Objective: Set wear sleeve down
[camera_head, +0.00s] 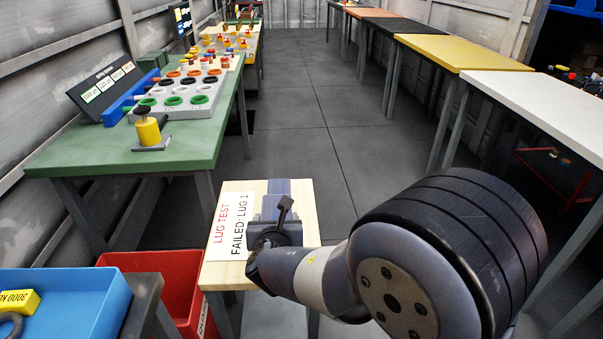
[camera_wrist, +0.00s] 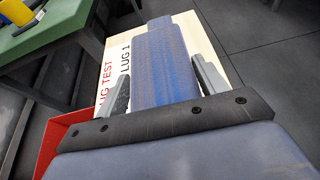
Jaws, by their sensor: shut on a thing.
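My gripper (camera_head: 277,222) is over the small wooden table (camera_head: 222,276), pointing down at it. In the wrist view its two grey fingers (camera_wrist: 162,80) stand either side of a long blue-grey block (camera_wrist: 160,62). The block's narrower far end reaches the table's far side, and it also shows in the head view (camera_head: 278,186). I cannot tell whether this block is the wear sleeve or a fixture on the table. No separate sleeve shows; the space between the fingertips is partly hidden by the gripper body.
A white card (camera_head: 229,227) reading "LUG TEST FAILED: LUG 1" lies left on the table. A red bin (camera_head: 150,262) and a blue tray (camera_head: 95,305) stand to the left. A green bench (camera_head: 90,157) holds a ring rack (camera_head: 178,107). The floor beyond is clear.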

